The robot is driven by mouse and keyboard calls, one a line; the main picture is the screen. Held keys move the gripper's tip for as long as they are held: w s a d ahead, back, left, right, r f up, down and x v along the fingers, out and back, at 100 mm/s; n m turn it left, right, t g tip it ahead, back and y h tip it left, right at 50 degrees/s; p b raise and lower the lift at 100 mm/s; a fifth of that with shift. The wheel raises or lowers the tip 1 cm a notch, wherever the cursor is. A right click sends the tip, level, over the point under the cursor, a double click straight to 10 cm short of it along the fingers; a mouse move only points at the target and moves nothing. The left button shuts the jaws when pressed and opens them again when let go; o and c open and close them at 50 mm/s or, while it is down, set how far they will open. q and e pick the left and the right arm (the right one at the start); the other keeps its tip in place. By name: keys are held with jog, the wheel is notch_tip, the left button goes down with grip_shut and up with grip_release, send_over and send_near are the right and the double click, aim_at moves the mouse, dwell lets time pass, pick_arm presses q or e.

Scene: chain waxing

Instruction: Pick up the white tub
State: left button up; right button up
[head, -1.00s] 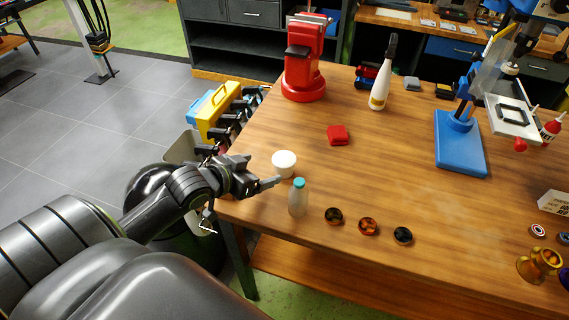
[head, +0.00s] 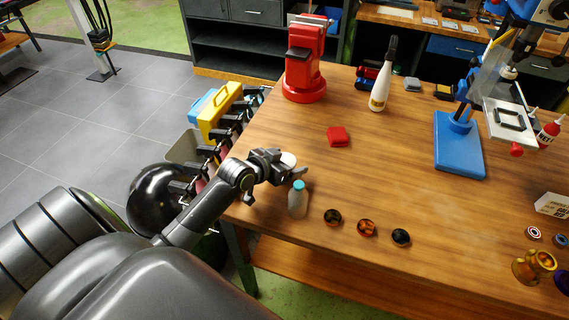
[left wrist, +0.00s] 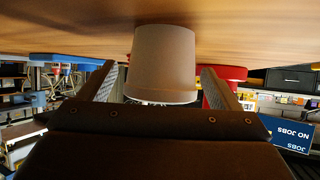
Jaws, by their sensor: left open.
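The white tub (head: 289,158) stands near the left front edge of the wooden table, mostly hidden behind my left gripper in the head view. My left gripper (head: 291,170) is open and low over the table at the tub. In the left wrist view, which is upside down, the tub (left wrist: 163,60) stands between the two spread fingers. I see a gap at each side, and I cannot tell whether either finger touches it. My right gripper is not in view.
A bottle with a teal cap (head: 298,199) stands close in front of the gripper. Several small round tins (head: 367,228) lie to its right. A red block (head: 338,136) and a red vise (head: 305,65) are farther back. The table's middle is clear.

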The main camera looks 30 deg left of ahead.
pick_arm(q)
jog(key=shift+w+f, duration=0.25)
jog(key=shift+w, duration=0.15)
jog(key=shift+c, duration=0.2)
jog(key=c, duration=1)
jog(key=shift+r, duration=0.1)
